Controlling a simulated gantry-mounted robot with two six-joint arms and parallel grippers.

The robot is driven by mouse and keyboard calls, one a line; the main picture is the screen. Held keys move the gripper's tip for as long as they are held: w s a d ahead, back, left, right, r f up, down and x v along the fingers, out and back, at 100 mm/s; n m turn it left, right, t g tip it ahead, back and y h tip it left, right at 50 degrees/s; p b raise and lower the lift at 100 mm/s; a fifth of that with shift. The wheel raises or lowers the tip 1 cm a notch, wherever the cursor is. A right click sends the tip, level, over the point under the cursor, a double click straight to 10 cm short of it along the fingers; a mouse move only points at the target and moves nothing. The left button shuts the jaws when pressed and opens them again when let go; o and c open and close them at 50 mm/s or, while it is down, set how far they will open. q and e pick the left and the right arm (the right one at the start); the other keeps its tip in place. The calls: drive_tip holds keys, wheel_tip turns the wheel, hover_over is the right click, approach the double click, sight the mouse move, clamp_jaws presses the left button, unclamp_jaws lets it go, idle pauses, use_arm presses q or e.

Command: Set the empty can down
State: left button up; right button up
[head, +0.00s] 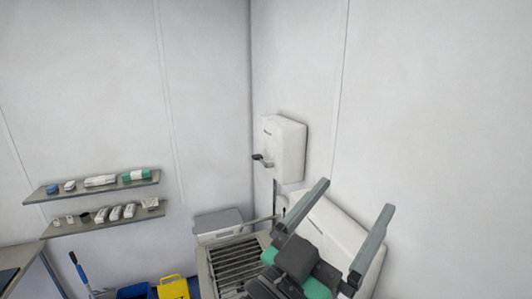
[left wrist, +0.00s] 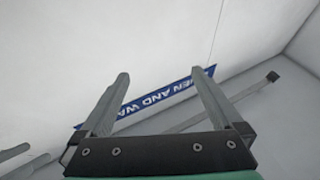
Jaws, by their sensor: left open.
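My left gripper (head: 355,196) is raised in front of the right wall in the head view, its two grey fingers spread wide and empty. The left wrist view also shows its fingers (left wrist: 160,73) apart with nothing between them. No can shows in either view. I do not see my right gripper in the head view. Grey bars at the lower left edge of the left wrist view are cut off, and I cannot tell what they are.
A white wall dispenser (head: 284,148) hangs near the corner. A slatted grey rack (head: 234,262) stands below it. Two shelves (head: 100,187) with small items are on the left wall. A yellow bucket (head: 173,288) is below. A blue sign (left wrist: 160,97) lies behind my fingers.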

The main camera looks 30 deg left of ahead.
use_arm(q)
drive_tip(key=s+a+r+n+t+y, duration=0.2)
drive_tip(key=s+a+r+t, duration=0.3)
drive_tip(key=s+a+r, duration=0.5)
drive_tip(key=s+r+y, duration=0.1)
drive_tip(key=s, duration=0.2)
drive_tip(key=shift+n+t+y, duration=0.3)
drive_tip(key=shift+y, duration=0.1)
